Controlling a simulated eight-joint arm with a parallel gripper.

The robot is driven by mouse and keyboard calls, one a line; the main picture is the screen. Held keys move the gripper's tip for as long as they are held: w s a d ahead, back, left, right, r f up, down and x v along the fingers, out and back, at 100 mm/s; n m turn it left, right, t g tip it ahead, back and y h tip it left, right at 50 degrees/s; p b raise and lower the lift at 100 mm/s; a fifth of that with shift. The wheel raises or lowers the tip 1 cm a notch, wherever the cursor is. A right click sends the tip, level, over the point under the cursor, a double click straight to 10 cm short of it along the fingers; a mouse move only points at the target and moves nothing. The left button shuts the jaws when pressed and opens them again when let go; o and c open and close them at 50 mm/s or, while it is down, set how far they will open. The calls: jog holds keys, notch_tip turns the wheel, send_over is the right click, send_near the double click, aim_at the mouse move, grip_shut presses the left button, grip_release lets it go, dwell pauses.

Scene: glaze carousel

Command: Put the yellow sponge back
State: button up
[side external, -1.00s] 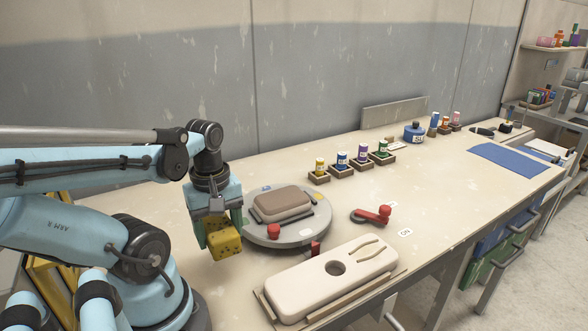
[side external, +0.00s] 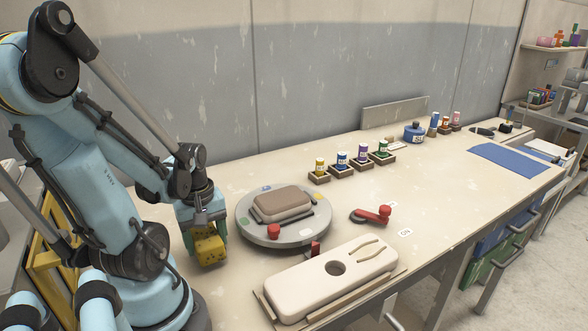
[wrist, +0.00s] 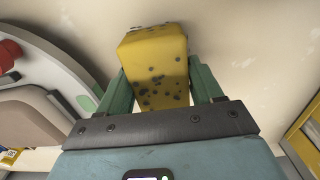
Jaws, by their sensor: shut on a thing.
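The yellow sponge (side external: 209,247), a block with dark specks, is held between the two green fingers of my gripper (side external: 206,240). It also shows in the wrist view (wrist: 156,70), between the fingertips of my gripper (wrist: 157,88). My gripper points down at the left end of the table, just left of the round grey turntable (side external: 286,238). The sponge is at or close above the tabletop; I cannot tell whether it touches.
A brown-topped block (side external: 284,204) and a red knob (side external: 274,231) are on the turntable. A cream tray (side external: 300,293) with a hole lies in front. A red-handled lever (side external: 371,215) lies to the right. Several small jars in holders stand behind. The right middle of the table is clear.

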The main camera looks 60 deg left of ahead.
jog(key=shift+f, duration=0.9)
jog(key=shift+f, duration=0.15)
jog(key=o, duration=1.2)
